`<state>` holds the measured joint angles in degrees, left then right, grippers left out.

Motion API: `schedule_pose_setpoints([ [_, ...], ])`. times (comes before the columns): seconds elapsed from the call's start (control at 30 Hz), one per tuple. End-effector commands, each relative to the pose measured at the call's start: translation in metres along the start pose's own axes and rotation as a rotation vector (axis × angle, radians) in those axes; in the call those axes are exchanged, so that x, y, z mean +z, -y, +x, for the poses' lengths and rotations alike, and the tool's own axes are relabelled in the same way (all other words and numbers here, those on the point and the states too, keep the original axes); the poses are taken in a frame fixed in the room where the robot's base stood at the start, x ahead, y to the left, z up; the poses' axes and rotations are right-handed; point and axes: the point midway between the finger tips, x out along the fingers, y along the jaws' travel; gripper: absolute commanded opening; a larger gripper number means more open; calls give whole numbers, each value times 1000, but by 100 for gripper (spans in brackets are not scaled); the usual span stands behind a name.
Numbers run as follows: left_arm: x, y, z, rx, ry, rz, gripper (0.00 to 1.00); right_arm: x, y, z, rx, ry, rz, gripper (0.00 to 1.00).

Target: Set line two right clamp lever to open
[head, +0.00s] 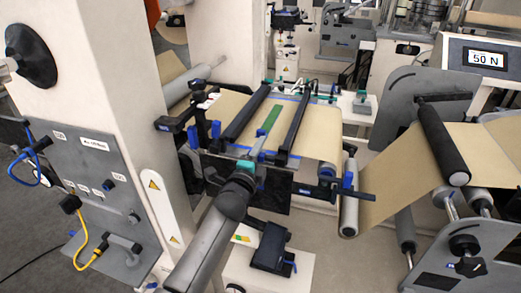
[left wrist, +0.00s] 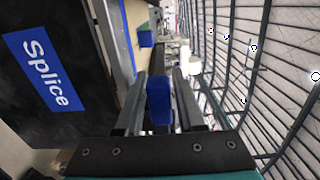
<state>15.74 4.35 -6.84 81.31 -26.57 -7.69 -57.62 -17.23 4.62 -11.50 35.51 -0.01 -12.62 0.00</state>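In the head view, the splice table (head: 318,142) carries brown paper under two dark clamp bars (head: 297,127). Blue levers show at its left end (head: 215,130) and at its front right corner (head: 347,181). My left gripper (head: 261,150) reaches the front edge of the table from below; its fingers are small and partly hidden here. In the left wrist view, a blue lever (left wrist: 158,100) stands between the two fingers of my left gripper (left wrist: 159,98). The fingers are apart, with narrow gaps seen beside the lever. My right gripper is not in view.
A black panel with a blue "Splice" label (left wrist: 45,68) stands close beside my left gripper. A white machine column (head: 110,60) rises at left. Rollers (head: 443,145) and a brown web are at right, below a "50 N" display (head: 487,59).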

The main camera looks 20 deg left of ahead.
Motion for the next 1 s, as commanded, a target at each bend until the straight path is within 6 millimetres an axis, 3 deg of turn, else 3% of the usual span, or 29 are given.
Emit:
schedule_pose_setpoints([
  [0.37,0,0,3,0,0,-1,36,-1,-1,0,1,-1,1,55],
  [0.7,0,0,3,0,0,-1,0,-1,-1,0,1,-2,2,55],
  [1.0,0,0,3,0,0,-1,0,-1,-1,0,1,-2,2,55],
])
